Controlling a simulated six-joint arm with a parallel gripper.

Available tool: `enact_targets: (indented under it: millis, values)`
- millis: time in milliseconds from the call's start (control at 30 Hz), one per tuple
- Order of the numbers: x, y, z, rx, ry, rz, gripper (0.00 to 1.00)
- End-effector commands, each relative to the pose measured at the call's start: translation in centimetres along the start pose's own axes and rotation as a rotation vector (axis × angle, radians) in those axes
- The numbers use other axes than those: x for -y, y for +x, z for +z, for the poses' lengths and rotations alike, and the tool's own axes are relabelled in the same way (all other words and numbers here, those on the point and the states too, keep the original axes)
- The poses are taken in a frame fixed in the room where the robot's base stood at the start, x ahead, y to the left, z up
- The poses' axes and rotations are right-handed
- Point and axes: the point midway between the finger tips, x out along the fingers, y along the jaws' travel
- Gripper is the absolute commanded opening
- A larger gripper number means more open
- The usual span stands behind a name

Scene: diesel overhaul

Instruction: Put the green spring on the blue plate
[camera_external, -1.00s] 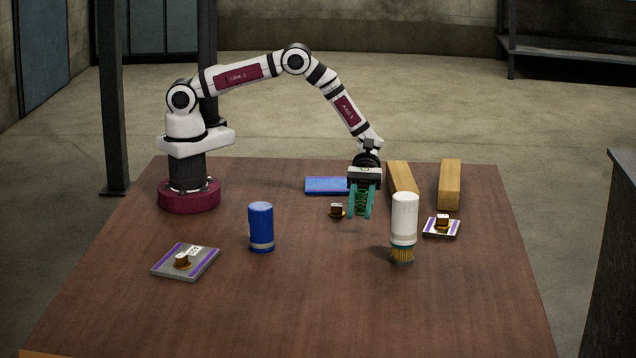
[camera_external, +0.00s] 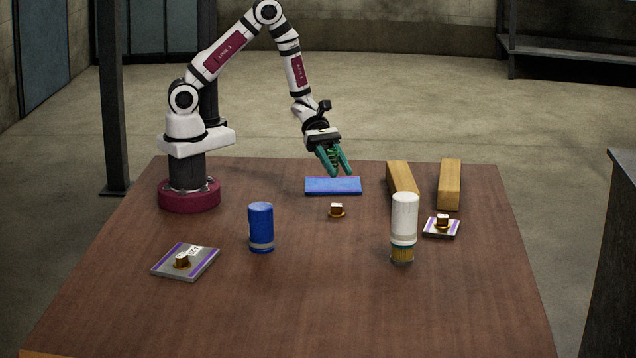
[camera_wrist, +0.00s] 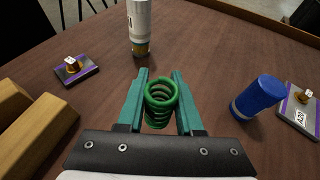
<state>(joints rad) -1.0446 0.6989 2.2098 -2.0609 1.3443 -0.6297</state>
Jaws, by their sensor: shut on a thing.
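The green spring (camera_wrist: 160,98) is held between the teal fingers of my gripper (camera_wrist: 160,90) in the wrist view. In the external view my gripper (camera_external: 336,168) is tilted and raised above the table, with the spring (camera_external: 334,152) between its fingers. The blue plate (camera_external: 333,186) lies flat at the back of the table. The gripper appears over the plate from this angle, apart from it. The exact height above it is hard to tell. The plate is not seen in the wrist view.
Two wooden blocks (camera_external: 449,184) lie right of the plate. A small brass part (camera_external: 337,211) sits in front of it. A blue cylinder (camera_external: 261,228), a white cylinder (camera_external: 404,220), a grey plate (camera_external: 168,262) and a small purple-edged plate (camera_external: 433,232) stand nearer. The front of the table is clear.

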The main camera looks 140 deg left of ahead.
Motion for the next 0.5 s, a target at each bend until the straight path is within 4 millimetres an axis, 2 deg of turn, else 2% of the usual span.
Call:
enact_targets:
  millis: [33,100,200,367,500]
  values:
    - [-0.8,-2.3,-0.9,-0.001,-0.042,0.088,0.0]
    - [-1.6,-5.2,-2.0,-0.001,-0.091,0.209,0.0]
    - [-2.0,-8.3,-3.3,0.0,-0.14,0.333,0.0]
    - [-2.7,-10.6,-5.0,0.0,-0.173,0.415,0.0]
    - [-5.5,-12.6,-8.6,0.0,-0.174,0.419,0.0]
